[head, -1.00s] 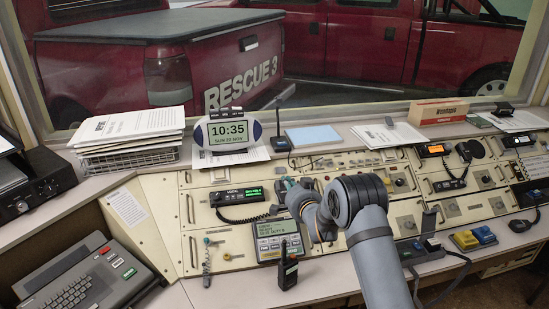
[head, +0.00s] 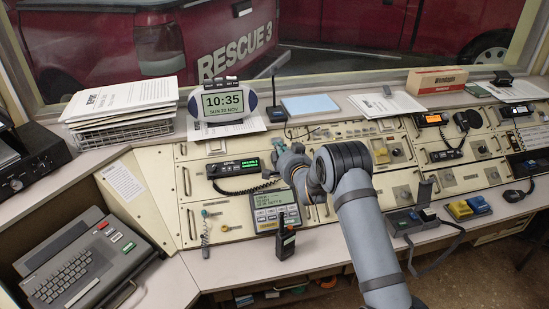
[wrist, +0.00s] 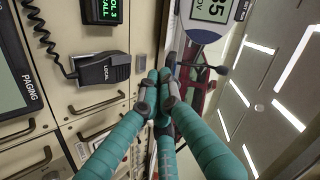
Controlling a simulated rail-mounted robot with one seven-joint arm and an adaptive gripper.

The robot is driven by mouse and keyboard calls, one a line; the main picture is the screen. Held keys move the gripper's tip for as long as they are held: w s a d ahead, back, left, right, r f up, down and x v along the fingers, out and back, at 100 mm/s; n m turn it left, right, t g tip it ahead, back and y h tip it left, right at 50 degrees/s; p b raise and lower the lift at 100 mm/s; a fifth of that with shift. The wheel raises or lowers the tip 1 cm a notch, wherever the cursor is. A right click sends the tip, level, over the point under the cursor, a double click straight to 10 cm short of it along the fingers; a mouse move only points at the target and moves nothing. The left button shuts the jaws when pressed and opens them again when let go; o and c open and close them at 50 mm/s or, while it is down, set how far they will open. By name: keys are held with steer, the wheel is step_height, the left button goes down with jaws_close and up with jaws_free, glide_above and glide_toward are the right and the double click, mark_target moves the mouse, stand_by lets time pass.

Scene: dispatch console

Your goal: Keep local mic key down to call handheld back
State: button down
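The local mic (wrist: 102,72), a black hand mic marked LOCAL, hangs on the console face in the wrist view. Its coiled cord runs towards a radio with a green display (wrist: 103,10), also in the head view (head: 238,167). In the head view my gripper and wrist hide the mic. My gripper (wrist: 160,82) has its teal fingers drawn together at the tips, with nothing seen between them. The tips appear beside the mic, apart from it in the picture. The handheld (head: 285,239), black with a short antenna, stands at the console's front, below the paging unit (head: 274,209).
A football-shaped clock (head: 222,103), a desk microphone (head: 275,112) and paper stacks (head: 122,104) line the shelf behind. Drawer handles (wrist: 97,130) project from the console face. A keyboard terminal (head: 75,270) is at the left. The front ledge (head: 230,268) is mostly clear.

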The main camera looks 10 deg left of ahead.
mark_target(277, 155)
steer(key=f, duration=0.1)
steer(key=w+f+b, duration=0.2)
steer(key=shift+a+f, duration=0.35)
steer(key=shift+w+a+f+b, duration=0.15)
steer(key=shift+w+f+b, duration=0.3)
steer(key=shift+b, duration=0.55)
steer(key=shift+w+a+f+b, duration=0.1)
steer(key=shift+w+f+b, duration=0.25)
steer(key=shift+f+b, duration=0.85)
stand_by(3.1)
steer(key=shift+r+b, duration=0.45)
steer(key=shift+r, duration=0.15)
steer(key=shift+s+r, duration=0.35)
steer(key=shift+r, duration=0.2)
steer(key=shift+r, duration=0.2)
steer(key=shift+s+d+r, duration=0.3)
steer(key=shift+s+r, duration=0.35)
steer(key=shift+r, duration=0.35)
steer(key=shift+s+d+r, duration=0.25)
steer(key=shift+s+r, duration=0.4)
steer(key=shift+r, duration=0.3)
